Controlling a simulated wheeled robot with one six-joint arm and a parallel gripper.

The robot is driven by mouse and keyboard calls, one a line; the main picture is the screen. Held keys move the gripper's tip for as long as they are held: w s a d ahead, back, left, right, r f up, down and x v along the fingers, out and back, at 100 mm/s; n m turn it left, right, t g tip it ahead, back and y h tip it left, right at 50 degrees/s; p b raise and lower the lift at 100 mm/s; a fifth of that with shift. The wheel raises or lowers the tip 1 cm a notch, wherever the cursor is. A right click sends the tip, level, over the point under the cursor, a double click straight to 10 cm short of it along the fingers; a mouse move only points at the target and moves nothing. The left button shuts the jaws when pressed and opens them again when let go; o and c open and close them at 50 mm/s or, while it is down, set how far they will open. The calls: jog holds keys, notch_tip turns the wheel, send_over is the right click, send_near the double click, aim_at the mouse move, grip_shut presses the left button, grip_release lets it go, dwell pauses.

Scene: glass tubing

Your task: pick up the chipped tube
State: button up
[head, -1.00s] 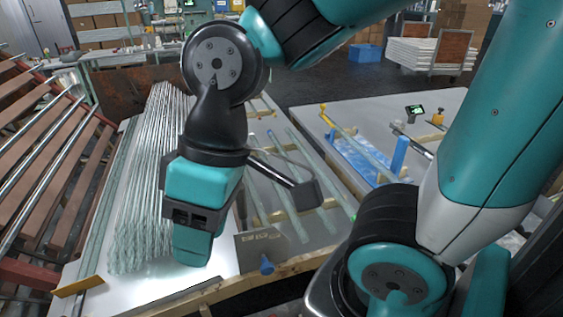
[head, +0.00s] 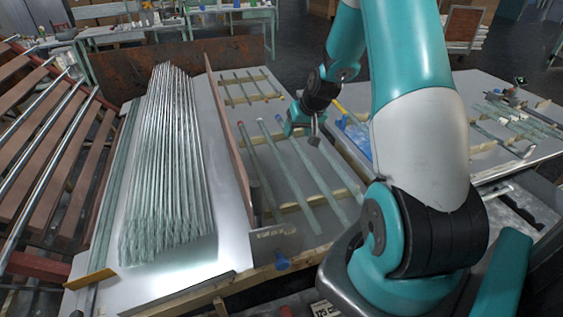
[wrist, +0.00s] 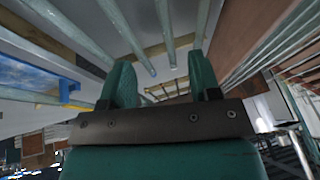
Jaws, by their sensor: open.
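Several pale green glass tubes (head: 291,183) lie side by side, apart, on wooden strips in the tray right of the brown divider. Two have coloured far ends, one red and one blue. I cannot tell which tube is chipped; no chip is clear. My gripper (head: 290,130) is above the far part of these tubes, partly hidden by its own wrist. In the wrist view my gripper (wrist: 162,76) has its two green fingers apart with no tube held between them. Tubes (wrist: 165,35) run beyond the fingers, and some ends show near the fingertips.
A large bundle of tubes (head: 165,165) fills the left of the table. A brown divider (head: 228,140) stands between it and the tray. Shorter tubes (head: 252,86) lie farther back. Another table (head: 465,160) at the right holds more glassware. A slatted rack (head: 50,150) stands at left.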

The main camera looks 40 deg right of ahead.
aim_at(282, 158)
jog(key=p+x, duration=0.3)
jog(key=x, duration=1.2)
jog(key=shift+w+a+f, duration=0.15)
jog(key=shift+w+f, duration=0.05)
jog(key=shift+f, duration=0.15)
jog(key=c, duration=1)
jog(key=shift+r, duration=0.1)
jog(key=shift+c, duration=0.2)
